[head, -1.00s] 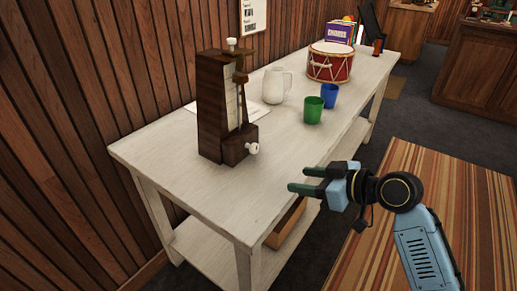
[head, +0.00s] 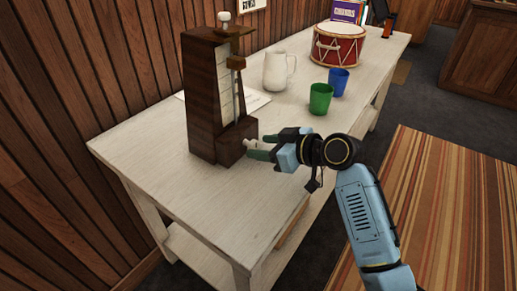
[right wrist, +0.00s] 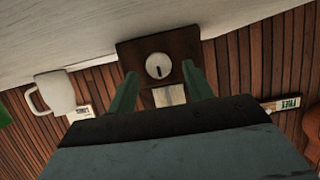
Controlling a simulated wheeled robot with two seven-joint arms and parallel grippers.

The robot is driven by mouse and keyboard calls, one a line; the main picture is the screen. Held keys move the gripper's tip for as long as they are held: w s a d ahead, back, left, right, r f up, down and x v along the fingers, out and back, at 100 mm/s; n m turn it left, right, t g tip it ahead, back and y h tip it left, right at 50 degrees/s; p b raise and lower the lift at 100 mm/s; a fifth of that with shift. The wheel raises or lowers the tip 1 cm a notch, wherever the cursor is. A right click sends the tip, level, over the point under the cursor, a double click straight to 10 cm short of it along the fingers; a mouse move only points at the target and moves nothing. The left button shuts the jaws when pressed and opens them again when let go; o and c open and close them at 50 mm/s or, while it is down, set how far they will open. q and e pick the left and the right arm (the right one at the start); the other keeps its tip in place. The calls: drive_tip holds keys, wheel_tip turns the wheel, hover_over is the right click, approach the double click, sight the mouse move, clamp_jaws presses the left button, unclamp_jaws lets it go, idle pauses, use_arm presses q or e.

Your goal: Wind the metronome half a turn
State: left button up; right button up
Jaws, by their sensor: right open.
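The dark wooden metronome (head: 205,100) stands upright on the white table (head: 135,155). Its white winding key (head: 251,142) sticks out from the low right side of its base. My right gripper (head: 258,147) is open right by the key, its green fingers pointing at it. In the right wrist view the round key (right wrist: 158,66) with a dark slot lies between and just beyond the two open fingertips (right wrist: 159,80). Contact cannot be seen. My left gripper is out of view.
A white pitcher (head: 279,71), a green cup (head: 320,99), a blue cup (head: 338,82) and a red drum (head: 338,46) stand farther back on the table. A paper sheet lies behind the metronome. The table's front left is clear.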

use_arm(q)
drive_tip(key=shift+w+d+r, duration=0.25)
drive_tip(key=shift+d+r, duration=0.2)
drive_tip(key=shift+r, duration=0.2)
use_arm(e)
drive_tip(key=shift+x, duration=1.1)
drive_tip(key=c, duration=0.9)
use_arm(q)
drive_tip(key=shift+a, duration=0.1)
use_arm(e)
drive_tip(key=shift+c, duration=0.2)
drive_tip(key=shift+w+d+r+m+g+p, duration=0.15)
drive_tip(key=shift+m+g+p, duration=0.15)
drive_tip(key=shift+m+p, duration=0.4)
drive_tip(key=shift+m+g+y+p, duration=0.5)
drive_tip(key=shift+m+y+p, duration=0.1)
drive_tip(key=shift+p, duration=0.15)
drive_tip(key=shift+m, duration=0.4)
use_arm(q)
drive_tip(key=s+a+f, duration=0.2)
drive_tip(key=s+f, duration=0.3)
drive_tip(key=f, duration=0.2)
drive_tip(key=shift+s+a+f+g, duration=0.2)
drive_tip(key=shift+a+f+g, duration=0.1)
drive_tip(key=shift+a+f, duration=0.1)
use_arm(e)
drive_tip(key=shift+w+m+g+y, duration=0.1)
drive_tip(key=shift+m+g+y, duration=0.35)
drive_tip(key=shift+m, duration=0.25)
